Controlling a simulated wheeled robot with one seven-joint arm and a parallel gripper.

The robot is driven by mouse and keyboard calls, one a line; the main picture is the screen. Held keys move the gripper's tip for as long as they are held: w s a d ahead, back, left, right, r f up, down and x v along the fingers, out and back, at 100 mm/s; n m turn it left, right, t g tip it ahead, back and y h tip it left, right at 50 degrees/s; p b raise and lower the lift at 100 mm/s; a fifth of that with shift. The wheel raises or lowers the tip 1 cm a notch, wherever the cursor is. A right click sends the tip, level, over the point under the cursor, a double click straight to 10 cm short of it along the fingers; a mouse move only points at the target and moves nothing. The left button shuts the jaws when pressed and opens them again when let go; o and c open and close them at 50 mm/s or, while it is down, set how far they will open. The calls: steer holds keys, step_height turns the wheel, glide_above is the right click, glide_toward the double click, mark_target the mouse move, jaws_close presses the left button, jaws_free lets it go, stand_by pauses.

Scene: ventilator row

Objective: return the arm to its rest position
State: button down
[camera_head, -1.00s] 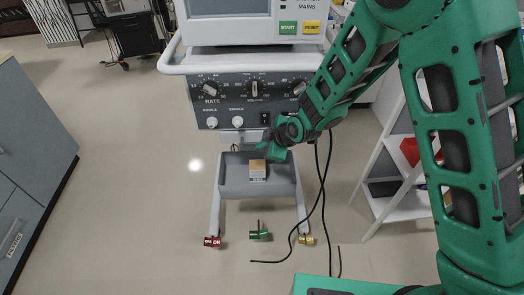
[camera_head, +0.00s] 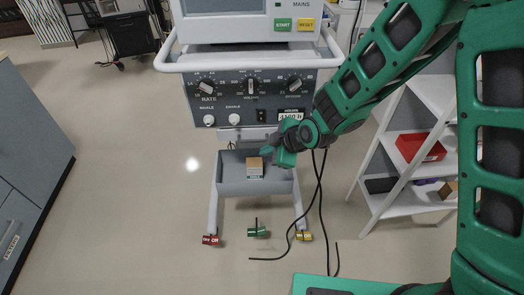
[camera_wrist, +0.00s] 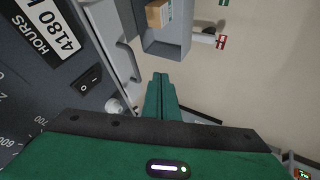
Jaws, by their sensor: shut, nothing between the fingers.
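My green arm reaches in from the right in the head view. My gripper (camera_head: 268,151) is in front of the ventilator (camera_head: 250,95), just below its knob panel and near the right part of the grey tray (camera_head: 228,188). In the wrist view the two green fingers of my gripper (camera_wrist: 160,78) are together with nothing between them. They point toward the floor beside the tray (camera_wrist: 168,48). A small brown and white box (camera_head: 254,168) sits in the tray, apart from the fingers.
The ventilator stands on legs with red (camera_head: 210,240), green (camera_head: 258,232) and yellow (camera_head: 304,236) casters or clamps. Black cables (camera_head: 318,190) hang on its right. A white shelf (camera_head: 400,205) with a red bin (camera_head: 420,147) stands at right. Open floor lies left, before a grey cabinet (camera_head: 30,160).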

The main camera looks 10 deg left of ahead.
steer(key=s+d+r+m+h, duration=0.15)
steer(key=d+r+m, duration=0.25)
steer(key=d, duration=0.6)
steer(key=s+d+r+m+h, duration=0.1)
steer(key=d+r+m+h, duration=0.15)
steer(key=d, duration=0.85)
steer(key=s+d+r+m+h, duration=0.1)
steer(key=d+r+m, duration=0.3)
steer(key=d, duration=0.6)
steer(key=s+d+r+m+g+h, duration=0.2)
steer(key=s+d+r+m+g, duration=0.15)
steer(key=s+d+m, duration=0.55)
steer(key=s+d+r+m+g, duration=0.1)
steer(key=s+d+m, duration=0.1)
steer(key=s+d, duration=0.2)
steer(key=s+d+r+m+y, duration=0.1)
steer(key=s+d+r+m, duration=0.1)
steer(key=s, duration=0.8)
steer(key=shift+s+d+m+g, duration=0.2)
steer(key=shift+d+m+g, duration=0.15)
steer(key=shift+d+m, duration=0.55)
steer(key=shift+w+f, duration=0.2)
steer(key=shift+w, duration=0.45)
